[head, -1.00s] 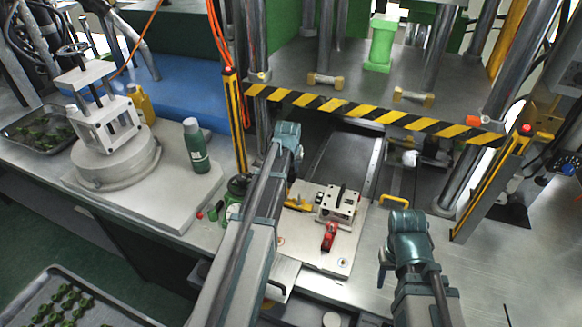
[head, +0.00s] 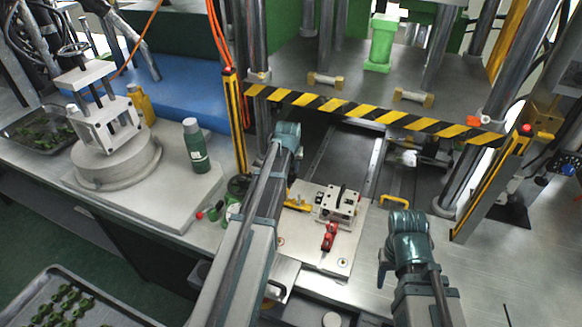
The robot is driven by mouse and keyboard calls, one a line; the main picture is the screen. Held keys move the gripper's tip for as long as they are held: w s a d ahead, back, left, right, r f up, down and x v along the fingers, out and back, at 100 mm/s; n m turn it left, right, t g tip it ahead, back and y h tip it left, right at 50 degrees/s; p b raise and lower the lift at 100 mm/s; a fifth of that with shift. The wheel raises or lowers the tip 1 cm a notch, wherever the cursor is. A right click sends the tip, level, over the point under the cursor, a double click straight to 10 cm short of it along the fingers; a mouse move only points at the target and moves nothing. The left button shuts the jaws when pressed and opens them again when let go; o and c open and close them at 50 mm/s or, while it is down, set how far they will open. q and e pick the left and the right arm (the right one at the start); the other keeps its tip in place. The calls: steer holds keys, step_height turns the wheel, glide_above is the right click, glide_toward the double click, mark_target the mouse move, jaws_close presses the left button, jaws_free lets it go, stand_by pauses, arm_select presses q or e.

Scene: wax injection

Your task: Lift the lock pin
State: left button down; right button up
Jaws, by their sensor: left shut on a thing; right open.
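My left gripper (head: 292,168) is at the left edge of the mould plate (head: 308,256), beside the metal mould block (head: 340,203). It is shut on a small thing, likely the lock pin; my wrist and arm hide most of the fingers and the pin. The block has a dark upright part on top. A red clamp (head: 329,237) is in front of the block, and a yellow part (head: 298,205) is at its left. My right gripper (head: 383,266) is open, low at the plate's right, apart from the block; its fingers show poorly.
A yellow-black striped bar (head: 370,112) crosses the press behind the block. A yellow handle (head: 394,200) is at the right. A green bottle (head: 195,146) and a white fixture (head: 108,125) stand on the left bench. A tray (head: 75,300) of green parts lies front left.

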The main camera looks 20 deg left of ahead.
arm_select(q)
step_height(320, 180, up, 3)
steer(key=p, duration=0.3)
steer(key=shift+f, duration=0.15)
steer(key=shift+w+f, duration=0.1)
steer(key=c, duration=0.6)
jaws_free()
arm_select(e)
step_height(320, 180, up, 3)
steer(key=shift+f, duration=0.2)
arm_select(q)
steer(key=shift+r, duration=0.2)
arm_select(e)
steer(key=shift+r, duration=0.15)
arm_select(q)
steer(key=p+v, duration=1.2)
steer(key=v, duration=0.1)
steer(key=shift+r, duration=0.25)
arm_select(e)
step_height(320, 180, up, 12)
steer(key=shift+r, duration=0.2)
arm_select(q)
steer(key=shift+d, duration=0.1)
